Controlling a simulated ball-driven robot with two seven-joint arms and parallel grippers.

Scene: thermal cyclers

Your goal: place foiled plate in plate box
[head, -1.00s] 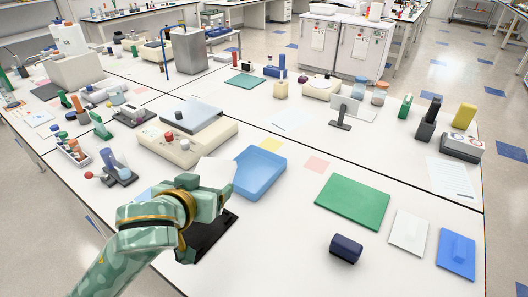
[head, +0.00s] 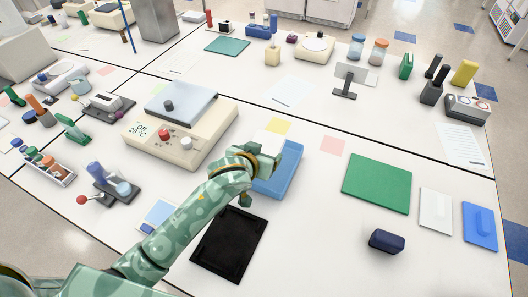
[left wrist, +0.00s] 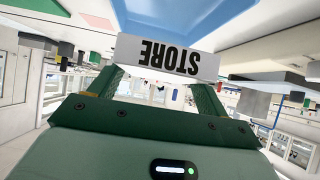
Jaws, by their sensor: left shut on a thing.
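My left gripper (head: 264,158) is shut on a white plate (head: 272,141), held at the left, far part of the blue open box (head: 283,184). The arm and gripper hide part of the box and much of the plate. In the left wrist view the plate's side, marked STORE upside down (left wrist: 168,58), sits between the fingers (left wrist: 158,92). The blue box (left wrist: 190,18) fills the top of that view. I cannot tell whether the plate touches the box. My right gripper is not in view.
A black tray (head: 229,244) lies in front of the box. A cream instrument (head: 205,138) stands left of it. A green mat (head: 377,183), a dark blue block (head: 386,241) and a blue item (head: 479,226) lie to the right. Bare table lies between box and mat.

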